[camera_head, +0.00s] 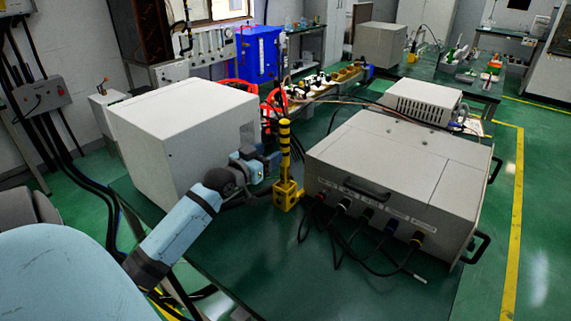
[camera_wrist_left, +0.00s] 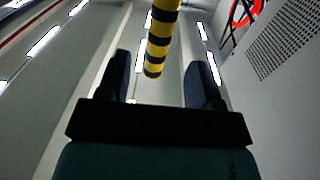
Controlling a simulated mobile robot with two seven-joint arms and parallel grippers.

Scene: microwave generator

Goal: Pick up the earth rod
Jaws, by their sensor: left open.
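The earth rod (camera_head: 285,143) is a yellow rod with black bands. It stands upright in a yellow holder (camera_head: 287,194) on the green table between two grey boxes. My left gripper (camera_head: 273,160) reaches in from the left, just beside the rod at mid-height. In the left wrist view the rod (camera_wrist_left: 162,35) shows ahead between the two dark fingers of my open left gripper (camera_wrist_left: 163,62), with one rounded end visible. There is a gap on each side, so the fingers are not closed on it. My right gripper is out of view.
A large pale box (camera_head: 190,140) stands left of the rod, behind my arm. A grey instrument case (camera_head: 400,175) with cables along its front stands close on the right. Red coiled parts (camera_head: 270,108) are behind. The green table front (camera_head: 260,255) is mostly clear.

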